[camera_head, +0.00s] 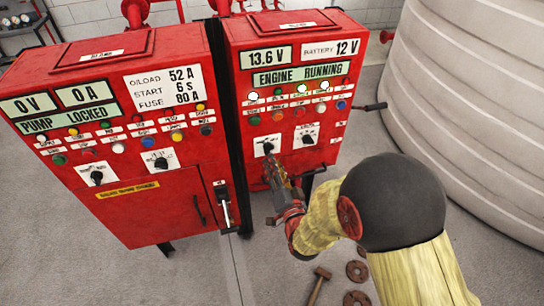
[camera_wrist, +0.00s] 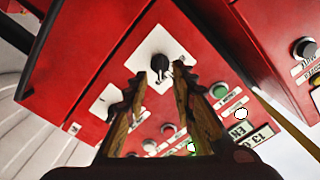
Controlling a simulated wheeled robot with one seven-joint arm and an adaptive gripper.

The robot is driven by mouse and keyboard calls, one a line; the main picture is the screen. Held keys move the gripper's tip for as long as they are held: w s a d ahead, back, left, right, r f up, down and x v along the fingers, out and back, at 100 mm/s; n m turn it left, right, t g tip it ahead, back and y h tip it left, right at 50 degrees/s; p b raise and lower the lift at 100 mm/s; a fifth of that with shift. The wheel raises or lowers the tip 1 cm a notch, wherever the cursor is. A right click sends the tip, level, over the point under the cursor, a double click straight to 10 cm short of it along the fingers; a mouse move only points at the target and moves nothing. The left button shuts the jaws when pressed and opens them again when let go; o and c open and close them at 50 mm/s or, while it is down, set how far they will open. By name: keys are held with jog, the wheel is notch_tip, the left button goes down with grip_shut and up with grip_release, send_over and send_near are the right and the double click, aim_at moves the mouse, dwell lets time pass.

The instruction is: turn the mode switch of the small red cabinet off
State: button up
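The small red cabinet (camera_head: 290,70), on the right in the head view, has an "ENGINE RUNNING" display and two black rotary switches on white plates. The left switch (camera_head: 268,147) is right above my gripper (camera_head: 276,180); the right switch (camera_head: 308,139) is apart from it. I cannot read which is the mode switch. In the wrist view, a black knob on a white plate (camera_wrist: 160,62) lies just beyond and between the fingertips of my gripper (camera_wrist: 158,78). The fingers are spread and nothing is clamped between them. Contact with the knob cannot be told.
A larger red cabinet (camera_head: 120,140) stands close on the left, with its own knobs and a handle. A black lever (camera_head: 370,107) sticks out at the small cabinet's right side. A big pale ribbed tank (camera_head: 470,90) is at the right. A hammer (camera_head: 318,286) lies on the floor.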

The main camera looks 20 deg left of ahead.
aim_at(270, 152)
jog(key=shift+b+x, duration=0.3)
jog(key=shift+x, duration=2.05)
jog(key=c, duration=0.4)
grip_shut()
